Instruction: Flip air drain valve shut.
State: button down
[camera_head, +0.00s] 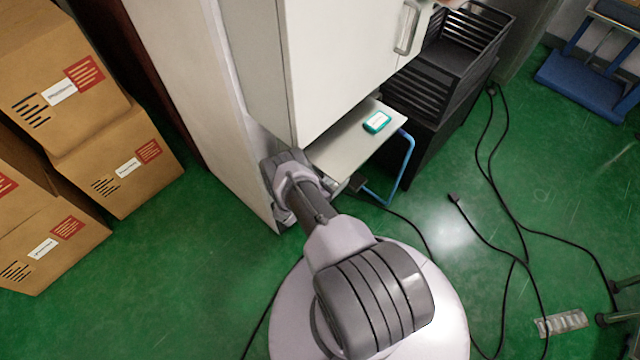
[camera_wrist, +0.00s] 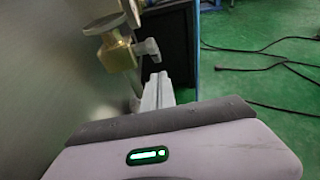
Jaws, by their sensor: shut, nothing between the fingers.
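The air drain valve (camera_wrist: 119,54) shows in the wrist view as a brass body on a pipe beside a grey metal panel. A short grey lever (camera_wrist: 148,47) sticks out from its right side, and a round grey disc (camera_wrist: 104,24) sits above it. My gripper (camera_wrist: 157,79) is shut and empty, its fingertips a little below the lever in the picture. I cannot tell whether they touch it. In the head view my arm reaches in beside the white machine, and the valve is hidden there.
The white machine cabinet (camera_head: 345,60) stands over a shelf (camera_head: 345,135) bearing a teal-edged item (camera_head: 377,122). A blue tube frame (camera_head: 405,165) and black crates (camera_head: 440,75) stand to the right. Cardboard boxes (camera_head: 120,165) are at left. Black cables (camera_head: 520,235) cross the green floor.

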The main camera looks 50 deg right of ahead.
jog(key=p+v, duration=0.3)
jog(key=v, duration=1)
jog(key=shift+a, duration=0.25)
